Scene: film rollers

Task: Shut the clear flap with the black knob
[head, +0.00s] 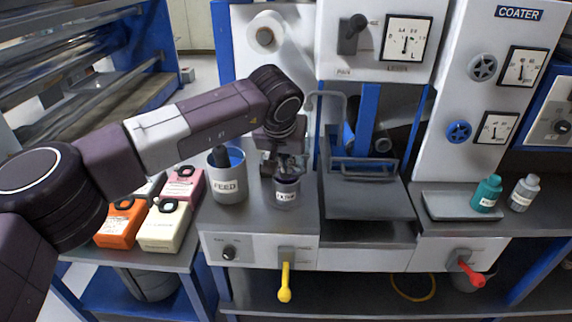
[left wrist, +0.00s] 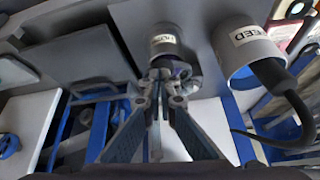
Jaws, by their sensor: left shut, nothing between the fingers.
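I cannot make out a clear flap for certain in either view. A black knob (head: 357,23) sticks out from a grey plate on the upper white panel; whether it belongs to a flap I cannot tell. My right gripper is not in view.
A grey FEED pot (head: 228,185) with a black handle in it stands left of the small cup. A dark tray with a bar handle (head: 368,200) is to the right. A yellow lever (head: 285,282) and a red lever (head: 468,272) project in front.

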